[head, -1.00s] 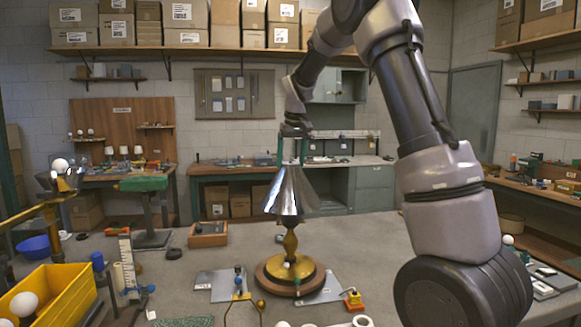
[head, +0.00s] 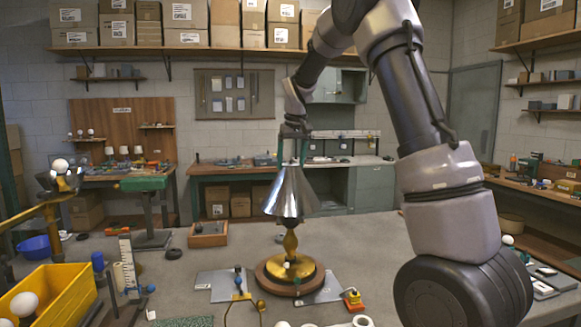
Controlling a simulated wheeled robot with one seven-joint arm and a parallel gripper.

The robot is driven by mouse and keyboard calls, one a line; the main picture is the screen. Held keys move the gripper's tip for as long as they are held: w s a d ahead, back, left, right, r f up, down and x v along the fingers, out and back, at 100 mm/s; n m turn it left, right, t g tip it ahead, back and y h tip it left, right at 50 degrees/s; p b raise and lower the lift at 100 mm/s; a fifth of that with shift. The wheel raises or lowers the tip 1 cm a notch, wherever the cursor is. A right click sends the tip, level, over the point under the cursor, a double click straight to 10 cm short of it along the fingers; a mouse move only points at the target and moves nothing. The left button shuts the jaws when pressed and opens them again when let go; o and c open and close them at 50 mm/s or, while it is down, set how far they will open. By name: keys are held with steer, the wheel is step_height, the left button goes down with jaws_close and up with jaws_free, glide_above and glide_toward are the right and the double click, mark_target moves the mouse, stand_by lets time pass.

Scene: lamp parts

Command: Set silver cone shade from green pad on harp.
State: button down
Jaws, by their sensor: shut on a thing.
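The silver cone shade (head: 290,194) is upright, wide end down, over the brass lamp stem (head: 290,243). My gripper (head: 294,160) is above it, shut on the top of the shade. The lamp's round wooden base (head: 267,281) with a brass disc stands on the grey table. The harp is not visible, and the shade covers the top of the stem. I cannot tell whether the shade rests on anything or hangs from the gripper. A green pad (head: 185,322) shows in part at the bottom edge.
Grey plates (head: 215,281) lie beside the base. A yellow bin (head: 62,294) stands at front left, and a wooden tray (head: 208,235) farther back. A small yellow-and-red piece (head: 353,300) lies right of the base. The table behind the lamp is mostly clear.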

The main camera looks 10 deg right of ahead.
jaws_free()
steer(key=v, duration=1.1)
steer(key=s+d+r+m+t+y, duration=0.1)
steer(key=s+d+r, duration=0.15)
steer(key=s, duration=0.55)
steer(key=s+d+f+m+t, duration=0.1)
steer(key=s+f+m, duration=0.1)
steer(key=s, duration=1)
steer(key=s+d+f+m+t, duration=0.1)
steer(key=s+f, duration=0.3)
steer(key=s, duration=0.8)
steer(key=shift+s+d+f+m+t+y, duration=0.35)
steer(key=shift+m+t, duration=0.25)
steer(key=shift+m, duration=0.3)
